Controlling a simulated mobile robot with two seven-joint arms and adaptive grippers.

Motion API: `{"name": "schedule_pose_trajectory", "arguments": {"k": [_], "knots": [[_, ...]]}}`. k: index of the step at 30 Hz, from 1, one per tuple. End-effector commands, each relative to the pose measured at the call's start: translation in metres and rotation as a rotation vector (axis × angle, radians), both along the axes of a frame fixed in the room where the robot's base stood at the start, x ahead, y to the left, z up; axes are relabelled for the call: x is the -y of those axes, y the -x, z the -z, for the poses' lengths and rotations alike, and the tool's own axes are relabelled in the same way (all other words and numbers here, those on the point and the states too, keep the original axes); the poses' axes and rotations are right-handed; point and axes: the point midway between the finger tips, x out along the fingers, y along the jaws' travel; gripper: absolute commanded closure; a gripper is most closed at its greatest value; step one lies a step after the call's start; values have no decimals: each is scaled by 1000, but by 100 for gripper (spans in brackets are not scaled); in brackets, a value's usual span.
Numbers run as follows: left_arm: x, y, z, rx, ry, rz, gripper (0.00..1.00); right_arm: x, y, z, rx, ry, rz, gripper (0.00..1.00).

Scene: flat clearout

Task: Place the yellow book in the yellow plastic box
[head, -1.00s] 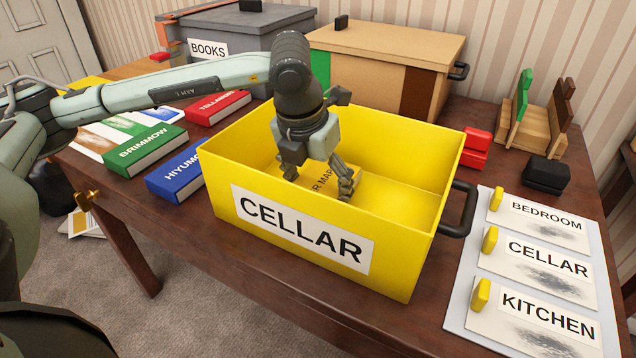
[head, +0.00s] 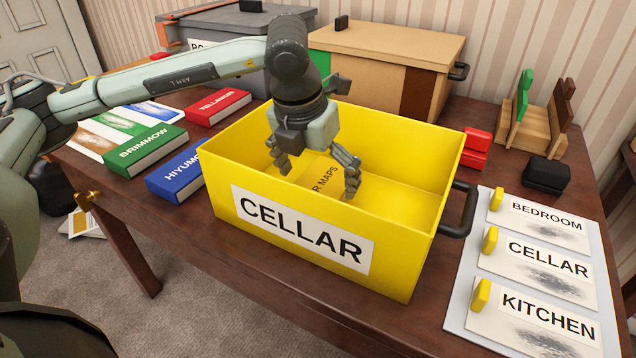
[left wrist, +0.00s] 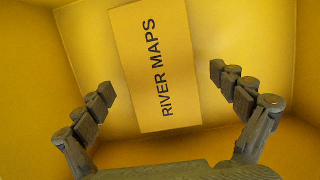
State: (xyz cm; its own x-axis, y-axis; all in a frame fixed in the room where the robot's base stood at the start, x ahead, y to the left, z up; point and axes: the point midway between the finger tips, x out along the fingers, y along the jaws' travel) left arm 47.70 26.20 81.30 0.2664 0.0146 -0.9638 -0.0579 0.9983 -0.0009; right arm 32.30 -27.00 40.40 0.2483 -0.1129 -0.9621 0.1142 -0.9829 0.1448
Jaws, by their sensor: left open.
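The yellow plastic box (head: 300,268) stands on the table with a "CELLAR" label on its front. The yellow book (head: 322,180), lettered "RIVER MAPS", is inside the box; it also shows in the left wrist view (left wrist: 148,60), lying against the box floor. My left gripper (head: 318,178) reaches down into the box from above. Its fingers are spread wide and empty. In the left wrist view the fingertips (left wrist: 163,82) are on either side of the book and apart from it. My right gripper is not in view.
Green (head: 143,150), blue (head: 175,174) and red (head: 219,106) books lie left of the box. A grey bin (head: 290,20) and a tan box (head: 385,45) stand behind. Label cards (head: 545,270) and a black block (head: 545,173) are on the right.

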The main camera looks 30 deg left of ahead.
Motion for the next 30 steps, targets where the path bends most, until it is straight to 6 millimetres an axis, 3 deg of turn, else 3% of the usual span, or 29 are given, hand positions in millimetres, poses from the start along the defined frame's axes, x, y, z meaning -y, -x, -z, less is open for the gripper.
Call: {"name": "schedule_pose_trajectory", "arguments": {"k": [6,13,18,30], "knots": [[1,12,-49,7,0,1,4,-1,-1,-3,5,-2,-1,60],[2,23,-86,3,1,1,4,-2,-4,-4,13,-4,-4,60],[1,26,-95,1,0,1,4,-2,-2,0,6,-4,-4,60],[1,27,-96,0,0,1,4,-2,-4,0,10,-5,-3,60]]}}
